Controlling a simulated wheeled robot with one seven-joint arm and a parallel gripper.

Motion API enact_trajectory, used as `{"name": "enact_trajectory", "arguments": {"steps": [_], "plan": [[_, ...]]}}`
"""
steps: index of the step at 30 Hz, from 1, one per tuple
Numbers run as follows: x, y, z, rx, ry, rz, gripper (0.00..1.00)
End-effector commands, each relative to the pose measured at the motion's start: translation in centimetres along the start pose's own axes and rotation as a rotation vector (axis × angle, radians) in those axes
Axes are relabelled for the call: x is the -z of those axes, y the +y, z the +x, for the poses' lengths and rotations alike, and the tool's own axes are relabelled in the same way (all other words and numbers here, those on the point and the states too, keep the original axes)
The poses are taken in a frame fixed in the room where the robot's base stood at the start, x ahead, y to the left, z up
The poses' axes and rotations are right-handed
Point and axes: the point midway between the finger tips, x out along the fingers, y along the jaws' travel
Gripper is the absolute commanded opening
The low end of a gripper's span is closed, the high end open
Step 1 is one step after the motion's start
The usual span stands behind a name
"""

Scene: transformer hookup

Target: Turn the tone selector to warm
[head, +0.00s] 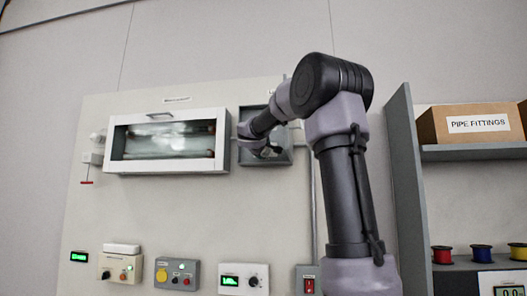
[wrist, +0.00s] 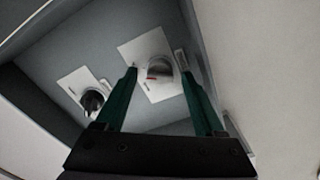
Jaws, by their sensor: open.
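In the wrist view, a pale round knob (wrist: 160,69) with a red mark sits on a white plate (wrist: 151,92) inside a grey recessed box. A black knob (wrist: 92,100) sits on a second white plate (wrist: 77,86) to the left. The plate lettering is too small to read, so I cannot tell which knob is the tone selector. My gripper (wrist: 157,72) is open, with its green fingers on either side of the pale knob; contact cannot be told. In the head view my gripper (head: 268,151) is at the grey box (head: 287,156), and the knobs cannot be made out.
A white-framed glass-front case (head: 166,141) is left of the box. Several control boxes, including a grey one with a yellow button (head: 177,273), line the lower panel. A grey shelf unit (head: 405,180) with a pipe fittings carton (head: 474,125) stands right of my arm.

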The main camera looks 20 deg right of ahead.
Motion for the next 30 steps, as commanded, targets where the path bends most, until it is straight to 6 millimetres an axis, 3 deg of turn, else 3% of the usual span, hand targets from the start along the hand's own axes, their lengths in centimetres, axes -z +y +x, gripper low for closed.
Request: {"name": "enact_trajectory", "arguments": {"steps": [6, 12, 23, 30], "plan": [[-0.01, 0.01, 0.01, 0.0, 0.0, 0.0, 0.71], [0.0, 0.01, -0.01, 0.0, 0.0, 0.0, 0.0], [-0.01, -0.01, -0.01, 0.001, 0.0, -0.045, 0.0], [-0.03, -0.06, 0.0, 0.001, -0.001, -0.191, 0.0]]}}
